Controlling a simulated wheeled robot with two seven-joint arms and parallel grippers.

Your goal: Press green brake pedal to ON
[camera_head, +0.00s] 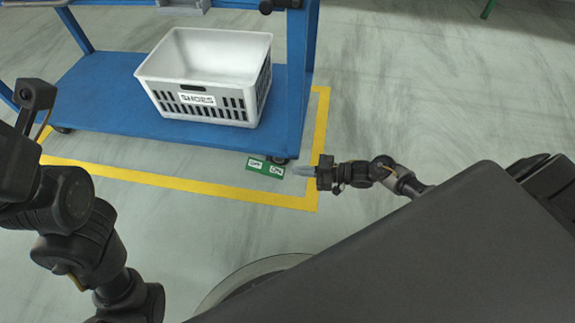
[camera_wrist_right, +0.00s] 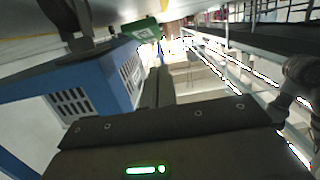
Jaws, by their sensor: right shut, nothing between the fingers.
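The green brake pedal (camera_head: 265,167) is a flat green plate with two white labels, low at the front right corner of the blue cart, by a caster. The label nearer my right gripper appears to read ON; the other appears to read OFF. My right gripper (camera_head: 301,171) is shut and empty, its tips just right of the ON end; contact cannot be told. A green part, likely the pedal (camera_wrist_right: 147,31), shows at the top of the right wrist view. My left arm enters at the left of the head view, its fingertips out of sight.
The blue cart (camera_head: 115,115) carries a white crate (camera_head: 203,82) labelled SHOES, with a blue post at its right. Yellow tape (camera_head: 190,186) marks the floor around the cart. The floor right of the tape is open.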

